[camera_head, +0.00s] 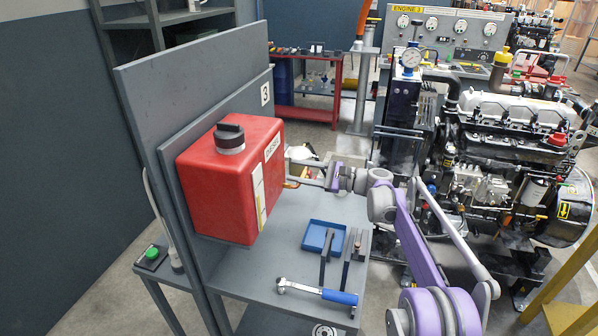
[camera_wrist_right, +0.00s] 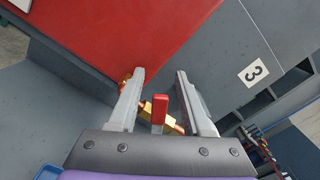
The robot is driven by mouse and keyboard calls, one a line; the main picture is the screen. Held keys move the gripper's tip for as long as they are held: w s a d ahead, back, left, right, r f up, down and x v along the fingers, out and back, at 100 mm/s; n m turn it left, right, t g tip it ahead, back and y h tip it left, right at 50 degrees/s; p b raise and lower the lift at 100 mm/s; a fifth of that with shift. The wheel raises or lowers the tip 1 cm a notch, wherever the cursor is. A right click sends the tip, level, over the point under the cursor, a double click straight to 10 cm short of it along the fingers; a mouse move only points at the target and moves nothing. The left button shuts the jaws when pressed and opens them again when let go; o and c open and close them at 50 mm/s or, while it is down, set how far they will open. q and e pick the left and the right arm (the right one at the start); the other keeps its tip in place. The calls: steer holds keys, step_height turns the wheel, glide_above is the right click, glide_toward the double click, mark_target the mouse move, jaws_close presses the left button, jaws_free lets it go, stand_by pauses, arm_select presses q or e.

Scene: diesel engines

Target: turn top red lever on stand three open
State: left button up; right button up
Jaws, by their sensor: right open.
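The stand marked 3 (camera_head: 180,85) carries a red diesel tank (camera_head: 225,185) with a black cap. In the right wrist view a red lever (camera_wrist_right: 159,110) sits on a brass valve (camera_wrist_right: 174,124) beside the red tank (camera_wrist_right: 130,35). My right gripper (camera_wrist_right: 160,75) is open, with one finger on each side of the lever; I cannot tell whether either finger touches it. In the head view my right gripper (camera_head: 303,174) reaches in beside the tank's right side, and the lever is mostly hidden there. My left gripper is not in view.
On the stand's shelf lie a blue tray (camera_head: 322,236), dark tools and a blue-handled wrench (camera_head: 318,291). An engine (camera_head: 520,150) stands at the right. A red-framed cart (camera_head: 338,90) is at the back.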

steer(key=b+v, duration=0.1)
steer(key=v, duration=0.9)
steer(key=shift+s+d, duration=0.15)
steer(key=shift+d, duration=0.25)
